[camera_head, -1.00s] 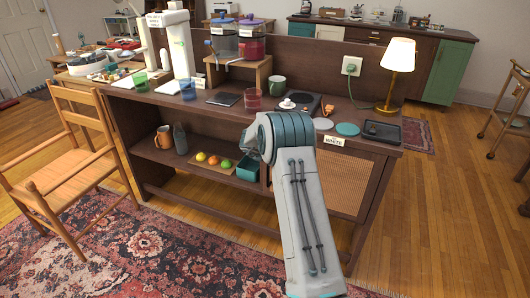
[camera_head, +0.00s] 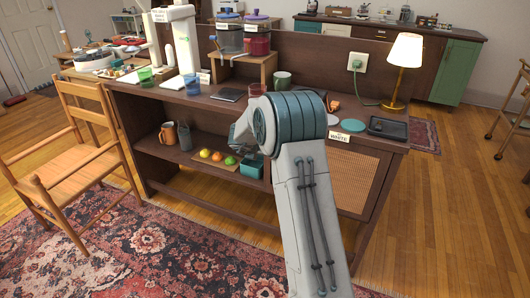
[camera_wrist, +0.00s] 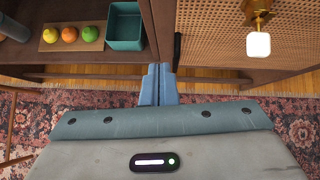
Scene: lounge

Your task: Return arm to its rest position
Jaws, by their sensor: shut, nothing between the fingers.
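My arm rises from the bottom of the head view, with its rounded teal-and-grey joint in front of the counter. In the head view my gripper is mostly hidden behind that joint. In the wrist view my gripper (camera_wrist: 160,84) is shut, its two blue fingers together with nothing between them. The fingers point toward the upright between the open shelf and the cane-panelled door, and look apart from it.
The wooden counter (camera_head: 360,143) carries cups, dispensers and a lamp (camera_head: 403,55). Its lower shelf holds fruit on a board and a teal bin (camera_head: 250,166); the bin also shows in the wrist view (camera_wrist: 125,44). A wooden chair (camera_head: 90,130) stands left.

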